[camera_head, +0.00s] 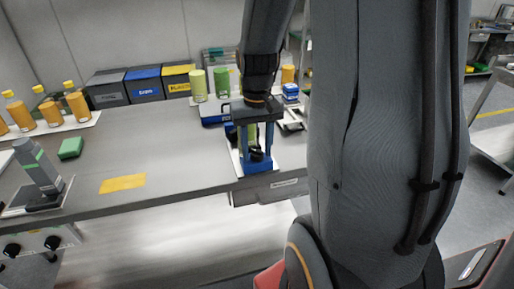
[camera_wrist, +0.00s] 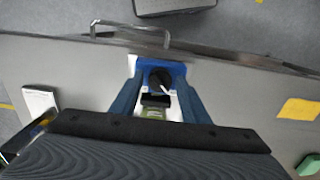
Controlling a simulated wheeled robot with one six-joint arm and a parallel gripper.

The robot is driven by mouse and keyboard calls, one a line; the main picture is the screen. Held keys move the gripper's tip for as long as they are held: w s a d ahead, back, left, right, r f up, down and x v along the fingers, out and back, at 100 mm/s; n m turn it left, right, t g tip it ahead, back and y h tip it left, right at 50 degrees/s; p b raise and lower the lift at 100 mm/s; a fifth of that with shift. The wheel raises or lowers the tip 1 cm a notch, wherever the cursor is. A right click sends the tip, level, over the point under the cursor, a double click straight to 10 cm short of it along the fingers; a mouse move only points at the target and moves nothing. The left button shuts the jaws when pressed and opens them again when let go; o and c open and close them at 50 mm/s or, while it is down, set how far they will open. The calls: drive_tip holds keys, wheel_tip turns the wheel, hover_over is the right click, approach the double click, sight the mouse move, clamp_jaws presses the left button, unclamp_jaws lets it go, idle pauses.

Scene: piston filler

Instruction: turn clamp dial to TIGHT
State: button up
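The clamp dial (camera_wrist: 159,77) is a black round knob with a white pointer on a blue base (camera_wrist: 144,65) in the wrist view. The pointer slants to the lower right; no TIGHT marking is readable. My gripper (camera_wrist: 160,84) points down over the dial, with its two blue fingers on either side of the knob. The fingers are apart, and a gap shows between each finger and the knob. In the head view my gripper (camera_head: 256,155) is over the blue base (camera_head: 260,168) near the table's front edge. A green object (camera_wrist: 153,112) shows between the fingers.
A metal handle bar (camera_wrist: 130,32) stands beyond the dial in the wrist view. Green containers (camera_head: 221,82) and colored bins (camera_head: 145,84) stand behind. A yellow patch (camera_head: 122,183) and a green block (camera_head: 71,148) lie to the left. The table between is clear.

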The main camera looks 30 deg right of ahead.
drive_tip(key=c, duration=0.8)
drive_tip(key=shift+r+m, duration=0.1)
drive_tip(key=shift+m, duration=0.2)
drive_tip(key=shift+m+p, duration=1)
drive_tip(key=shift+m, duration=0.2)
drive_tip(key=m+p, duration=0.2)
drive_tip(key=m, duration=0.1)
drive_tip(key=shift+m, duration=0.4)
drive_tip(key=m+p, duration=0.2)
drive_tip(key=m, duration=0.4)
drive_tip(key=shift+w, duration=0.1)
drive_tip(key=shift+m+p, duration=0.65)
drive_tip(key=shift+m, duration=1.85)
